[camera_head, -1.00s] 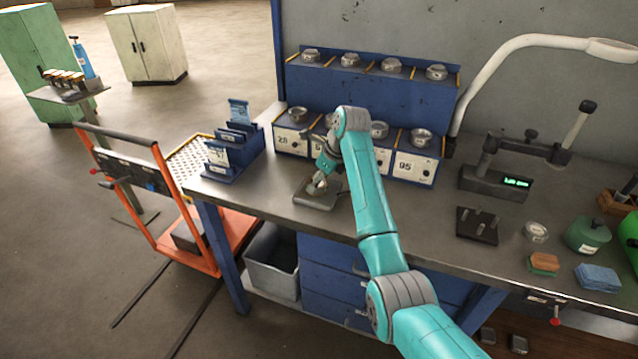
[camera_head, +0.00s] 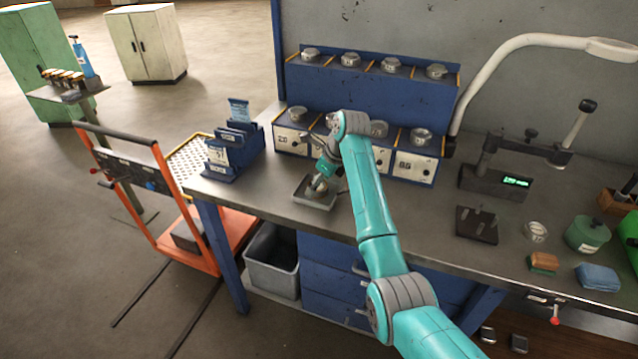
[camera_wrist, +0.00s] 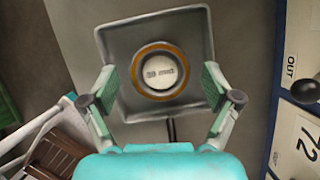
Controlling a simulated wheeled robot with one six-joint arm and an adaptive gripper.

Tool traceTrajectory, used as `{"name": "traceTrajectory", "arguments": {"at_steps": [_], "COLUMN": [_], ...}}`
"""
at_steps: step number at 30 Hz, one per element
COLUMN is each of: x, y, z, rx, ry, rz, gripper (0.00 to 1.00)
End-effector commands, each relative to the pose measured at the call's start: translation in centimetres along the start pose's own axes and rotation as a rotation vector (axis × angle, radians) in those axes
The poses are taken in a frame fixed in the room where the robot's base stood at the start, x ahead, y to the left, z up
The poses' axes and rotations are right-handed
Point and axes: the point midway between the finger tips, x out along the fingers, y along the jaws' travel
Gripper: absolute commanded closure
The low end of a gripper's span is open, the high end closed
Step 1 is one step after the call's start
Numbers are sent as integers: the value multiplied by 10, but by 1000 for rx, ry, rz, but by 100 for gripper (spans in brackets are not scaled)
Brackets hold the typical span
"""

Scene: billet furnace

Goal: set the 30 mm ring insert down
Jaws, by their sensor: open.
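The ring insert (camera_wrist: 160,72), a round pale disc marked with a "30"-like label inside an orange-brown ring, lies in a shallow square metal tray (camera_wrist: 197,28). The tray (camera_head: 327,202) also shows on the bench in the head view. My gripper (camera_wrist: 160,88) is open in the wrist view, with one finger on each side of the insert and a gap on both sides. In the head view my gripper (camera_head: 320,180) is just above the tray and largely hides the insert.
A blue rack (camera_head: 375,105) with numbered bins and metal pieces stands behind the tray. A blue card holder (camera_head: 235,150) is to the left. A black fixture plate (camera_head: 477,224) lies to the right.

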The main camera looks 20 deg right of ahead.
Motion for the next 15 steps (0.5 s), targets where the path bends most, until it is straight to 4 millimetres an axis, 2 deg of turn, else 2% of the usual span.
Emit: {"name": "traceTrajectory", "arguments": {"at_steps": [5,15], "x": [-22,-89], "y": [-1,-1], "z": [1,1], "rx": [0,0], "ry": [-2,-3], "rz": [-3,-3], "gripper": [12,12]}}
